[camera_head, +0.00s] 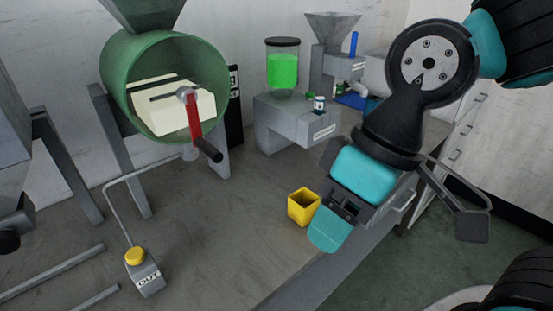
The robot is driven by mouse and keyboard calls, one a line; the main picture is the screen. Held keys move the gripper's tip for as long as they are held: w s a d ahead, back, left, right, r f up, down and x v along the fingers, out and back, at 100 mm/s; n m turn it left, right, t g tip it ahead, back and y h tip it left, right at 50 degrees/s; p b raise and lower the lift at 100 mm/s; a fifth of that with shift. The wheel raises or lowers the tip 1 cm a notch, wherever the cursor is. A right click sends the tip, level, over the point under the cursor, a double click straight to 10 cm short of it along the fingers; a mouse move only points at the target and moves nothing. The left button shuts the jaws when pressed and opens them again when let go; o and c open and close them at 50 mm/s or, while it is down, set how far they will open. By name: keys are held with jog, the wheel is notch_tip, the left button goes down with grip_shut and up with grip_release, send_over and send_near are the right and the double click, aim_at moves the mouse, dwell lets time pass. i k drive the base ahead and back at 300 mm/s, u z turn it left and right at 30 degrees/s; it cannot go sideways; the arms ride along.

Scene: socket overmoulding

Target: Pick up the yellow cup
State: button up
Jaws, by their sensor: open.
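The yellow cup (301,210) is a small, square, open-topped container. It stands upright on the grey-brown bench, right of the middle and near the bench's edge. My gripper (338,222) hangs from the arm just to the right of the cup, with its teal end pointing down and partly in front of the cup's right side. The gripper is open and holds nothing that I can see. Its fingertips are largely hidden by its own body. I cannot tell whether it touches the cup.
A green drum machine (120,75) with a red crank stands at the back left. A pedal box (148,275) with a yellow button sits front left. A grey dispenser (290,125) with a green-filled jar (283,68) stands behind the cup. The bench left of the cup is clear.

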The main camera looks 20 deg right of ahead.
aim_at(303, 204)
jog(key=u, duration=0.45)
jog(key=k, duration=1.3)
jog(key=z, duration=0.1)
jog(key=i, duration=0.55)
jog(key=z, duration=0.6)
jog(key=i, duration=1)
jog(key=u, duration=0.45)
